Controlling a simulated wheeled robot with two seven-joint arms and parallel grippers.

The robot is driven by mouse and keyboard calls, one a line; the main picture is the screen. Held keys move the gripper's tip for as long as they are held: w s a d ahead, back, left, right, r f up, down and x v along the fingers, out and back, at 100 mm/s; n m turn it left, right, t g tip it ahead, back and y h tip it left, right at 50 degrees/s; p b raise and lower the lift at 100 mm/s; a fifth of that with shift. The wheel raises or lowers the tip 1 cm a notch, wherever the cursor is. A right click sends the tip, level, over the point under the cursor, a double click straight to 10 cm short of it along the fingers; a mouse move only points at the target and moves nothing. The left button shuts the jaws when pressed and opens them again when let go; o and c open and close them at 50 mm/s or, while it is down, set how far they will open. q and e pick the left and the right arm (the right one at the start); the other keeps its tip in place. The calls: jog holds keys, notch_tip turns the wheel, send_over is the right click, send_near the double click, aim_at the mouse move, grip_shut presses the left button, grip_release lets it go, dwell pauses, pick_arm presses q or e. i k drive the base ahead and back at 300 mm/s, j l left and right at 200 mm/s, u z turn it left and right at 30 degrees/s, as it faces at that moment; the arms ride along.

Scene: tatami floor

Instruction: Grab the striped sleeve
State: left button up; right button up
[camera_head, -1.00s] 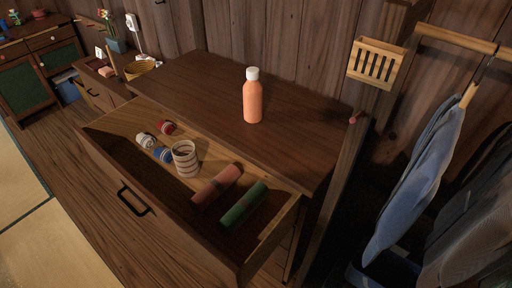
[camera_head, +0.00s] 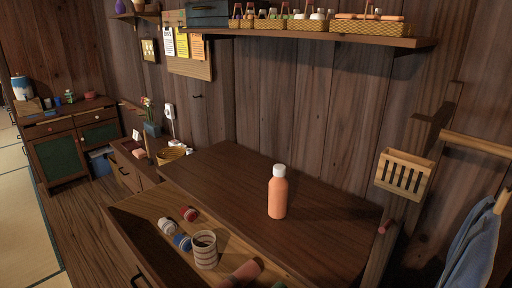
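The striped sleeve (camera_head: 205,250) looks like a short cream cylinder with dark bands. It stands upright in the open drawer (camera_head: 128,236) of the wooden chest, near the drawer's middle. A white-topped item (camera_head: 167,226), a blue item (camera_head: 183,242) and a red item (camera_head: 190,213) lie to its left and behind it. A reddish roll (camera_head: 243,272) lies to its right, partly cut off by the bottom edge. Neither of my grippers shows in the head view.
An orange bottle with a white cap (camera_head: 278,192) stands on the chest top (camera_head: 225,180), which is otherwise clear. A slatted wooden holder (camera_head: 404,175) and blue cloth (camera_head: 470,245) hang at the right. A shelf (camera_head: 350,38) with baskets runs above. A green-doored cabinet (camera_head: 72,150) stands far left.

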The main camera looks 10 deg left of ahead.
aim_at(204, 242)
jog(key=u, duration=1.05)
jog(key=i+j+z, duration=0.1)
jog(key=j+z, duration=0.3)
jog(key=i+j+z, duration=0.1)
jog(key=z, duration=0.3)
jog(key=j+z, duration=0.4)
